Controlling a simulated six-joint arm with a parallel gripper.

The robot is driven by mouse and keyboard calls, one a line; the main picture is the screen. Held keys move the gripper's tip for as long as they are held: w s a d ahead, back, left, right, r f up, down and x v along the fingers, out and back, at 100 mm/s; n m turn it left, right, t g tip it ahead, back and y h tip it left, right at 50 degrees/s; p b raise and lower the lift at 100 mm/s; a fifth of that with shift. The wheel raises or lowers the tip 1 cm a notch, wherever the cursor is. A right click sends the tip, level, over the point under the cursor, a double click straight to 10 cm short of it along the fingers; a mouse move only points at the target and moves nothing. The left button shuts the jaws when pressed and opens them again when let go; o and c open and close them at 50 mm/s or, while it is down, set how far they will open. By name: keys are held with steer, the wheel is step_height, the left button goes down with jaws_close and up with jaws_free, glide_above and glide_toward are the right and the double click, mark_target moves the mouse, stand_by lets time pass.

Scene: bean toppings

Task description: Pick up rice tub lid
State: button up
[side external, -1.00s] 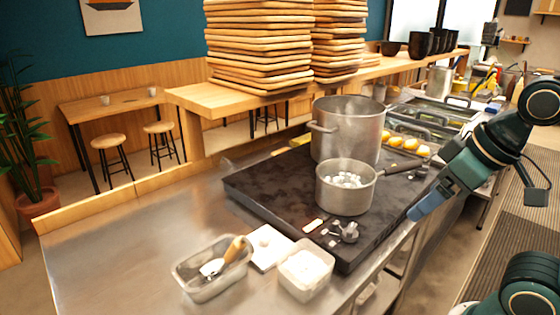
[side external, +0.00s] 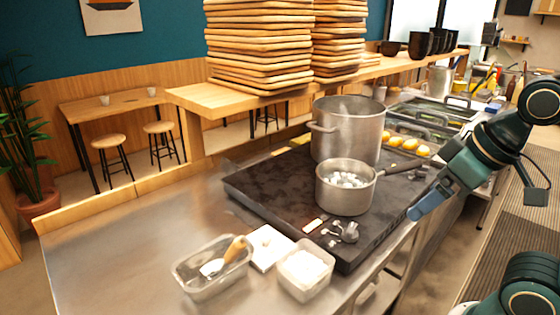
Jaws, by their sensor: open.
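The white square rice tub lid (side external: 266,254) lies flat on the steel counter, between the metal tin and the rice tub. A small knob-like bump shows near its middle. The rice tub (side external: 305,286) is open, filled with white rice, and stands just right of the lid. My gripper (side external: 417,213) has blue fingertips and hangs above the counter's right edge, right of the small pot. It is open, empty and well apart from the lid. The exact gap between its fingers is hard to see from this side.
A metal tin (side external: 207,290) holding a wooden-handled scoop (side external: 234,250) stands left of the lid. A dark stove (side external: 265,185) carries a big pot (side external: 335,140) and a small saucepan (side external: 345,198) with a handle reaching right. The counter's left part (side external: 110,250) is clear.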

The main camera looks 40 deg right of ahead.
stand_by(0.3)
steer(key=c, duration=0.6)
steer(key=shift+w, duration=0.15)
steer(key=w+a+n+g+y, duration=0.25)
steer(key=w+n, duration=0.45)
steer(key=w, duration=1)
steer(key=w+f+n, duration=0.2)
steer(key=w+f, duration=0.2)
steer(key=w+f+n+g+y, duration=0.1)
steer(key=w+f+n, duration=0.1)
steer(key=w+f, duration=0.2)
steer(key=w+f+n, duration=0.2)
steer(key=w+f, duration=0.2)
steer(key=w, duration=0.2)
steer(key=shift+a+n+y, duration=0.3)
steer(key=shift+a+y, duration=0.05)
steer(key=shift+g, duration=0.25)
